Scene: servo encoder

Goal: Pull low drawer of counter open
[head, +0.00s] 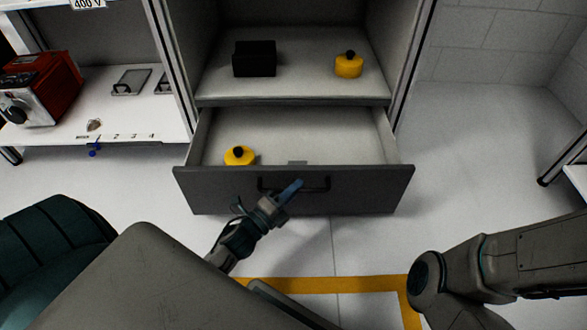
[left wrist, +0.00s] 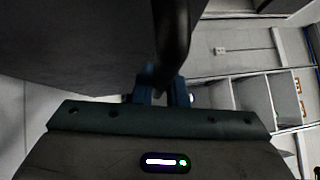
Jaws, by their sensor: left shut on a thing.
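The low drawer (head: 230,195) of the counter is pulled out, with its grey front towards me and its inside visible from above. A dark bar handle (head: 322,185) runs across the middle of its front. My left gripper (head: 290,190) is at the left part of this handle, its blue fingers shut on it. In the left wrist view the blue fingers (left wrist: 162,92) close around the dark handle bar (left wrist: 172,45). The drawer front fills the upper left there. My right gripper is out of view; only its arm shows at the lower right.
A yellow round object with a black knob (head: 238,156) lies in the drawer. A black box (head: 254,59) and a similar yellow object (head: 348,65) stand on the shelf above. A white bench (head: 130,118) with a red device (head: 40,85) is at left. Floor right of the drawer is clear.

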